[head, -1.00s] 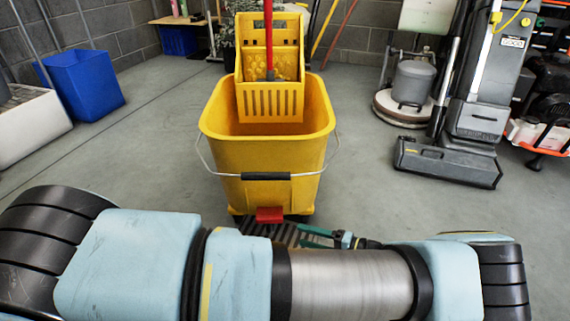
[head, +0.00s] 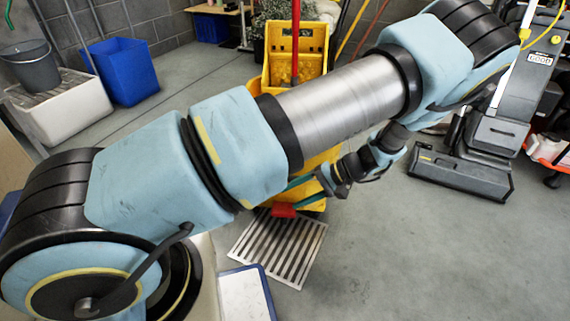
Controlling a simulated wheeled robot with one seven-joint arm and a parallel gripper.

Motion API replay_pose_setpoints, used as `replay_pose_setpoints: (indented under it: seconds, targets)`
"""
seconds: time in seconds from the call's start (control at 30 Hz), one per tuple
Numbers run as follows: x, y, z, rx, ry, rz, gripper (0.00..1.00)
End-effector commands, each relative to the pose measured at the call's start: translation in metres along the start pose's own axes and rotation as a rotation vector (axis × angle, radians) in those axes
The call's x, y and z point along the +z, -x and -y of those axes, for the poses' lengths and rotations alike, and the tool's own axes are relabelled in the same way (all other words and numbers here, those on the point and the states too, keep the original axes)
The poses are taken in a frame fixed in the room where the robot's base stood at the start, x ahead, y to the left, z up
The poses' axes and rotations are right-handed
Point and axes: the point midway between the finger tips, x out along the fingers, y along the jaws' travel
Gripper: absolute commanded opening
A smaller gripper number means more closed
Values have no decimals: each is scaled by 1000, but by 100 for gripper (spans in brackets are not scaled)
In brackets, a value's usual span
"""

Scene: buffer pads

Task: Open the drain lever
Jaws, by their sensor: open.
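The yellow mop bucket (head: 321,165) stands on the floor behind my arm, which hides most of its body. The red drain lever (head: 284,211) shows low on its front, just above the floor grate. My gripper (head: 294,194) is at the bucket's lower front. Its two teal fingers are apart and point left, with their tips close to the red lever. I cannot tell whether a finger touches it. No object shows between the fingers.
A slatted metal floor grate (head: 278,246) lies under the bucket's front. A blue bin (head: 122,71) and a white basin (head: 60,112) stand at left. A dark upright vacuum (head: 462,172) stands at right. The floor at lower right is clear.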

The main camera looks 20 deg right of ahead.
Motion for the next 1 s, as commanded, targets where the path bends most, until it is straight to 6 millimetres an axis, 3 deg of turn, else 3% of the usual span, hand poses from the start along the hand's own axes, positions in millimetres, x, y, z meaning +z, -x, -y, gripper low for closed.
replay_pose_setpoints:
  seconds: [0.1, 0.4, 0.67, 1.0]
  targets:
    - [7, 8, 28, 64, 8, 31, 60]
    - [17, 15, 68, 182, 20, 76, 60]
    - [19, 16, 78, 214, 23, 85, 60]
    - [18, 11, 71, 203, 22, 82, 60]
